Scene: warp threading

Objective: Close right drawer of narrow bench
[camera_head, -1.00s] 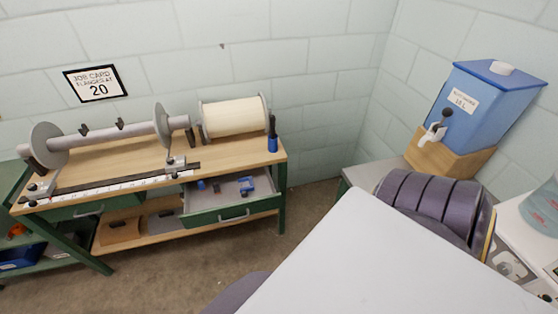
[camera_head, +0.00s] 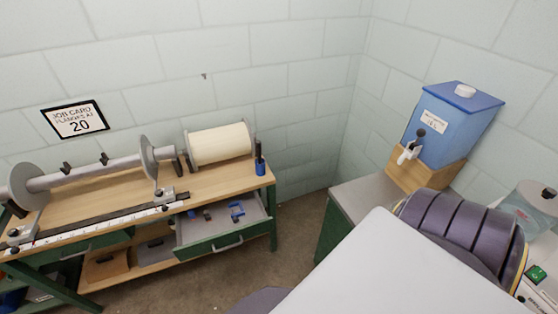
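The narrow bench (camera_head: 100,205) has a wooden top and green legs and stands against the wall at left. Its right drawer (camera_head: 224,236) is pulled open, with a green front, a metal handle (camera_head: 227,243) and a grey inside. Small blue parts (camera_head: 237,211) and dark parts lie in the drawer. The left drawer (camera_head: 95,243) looks shut under the top. Neither of my grippers is in view. A white panel and a dark ribbed arm part, which look like mine, cover the lower right.
A roller with grey flanges (camera_head: 148,157), a cream spool (camera_head: 220,144) and a blue holder (camera_head: 260,167) stand on the bench. A blue water tank (camera_head: 450,125) on a wooden stand is at right, above a grey-topped cabinet (camera_head: 355,197). Open floor (camera_head: 297,228) lies between.

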